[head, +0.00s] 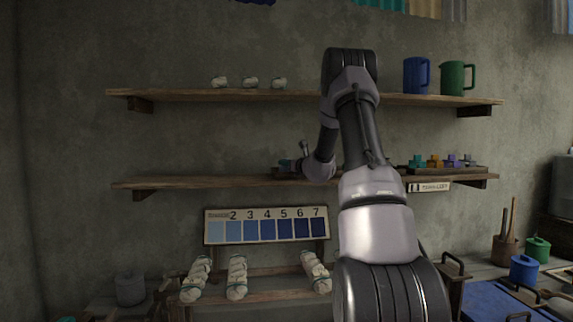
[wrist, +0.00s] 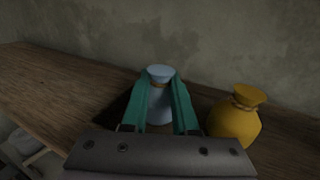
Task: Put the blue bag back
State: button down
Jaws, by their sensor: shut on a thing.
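The blue bag (wrist: 160,98) is pale blue with a tan tie round its neck and a flared top. It is upright between the two teal fingers of my gripper (wrist: 160,100), which is shut on it. It is over the wooden shelf, close to the wall; its base is hidden, so I cannot tell whether it touches the board. A mustard-yellow bag (wrist: 235,118) stands just right of my gripper, apart from the blue bag. In the head view my gripper is at the middle of the lower shelf (head: 200,182), and the bags are mostly hidden there.
The upper shelf (head: 180,94) holds small pale bundles at left and a blue jug (head: 416,75) and a green jug (head: 453,78) at right. A rack of small coloured items (head: 440,164) sits right on the lower shelf. Its left part is clear.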

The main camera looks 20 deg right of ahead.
jog(key=c, duration=0.7)
grip_release()
jog(key=shift+f, duration=0.1)
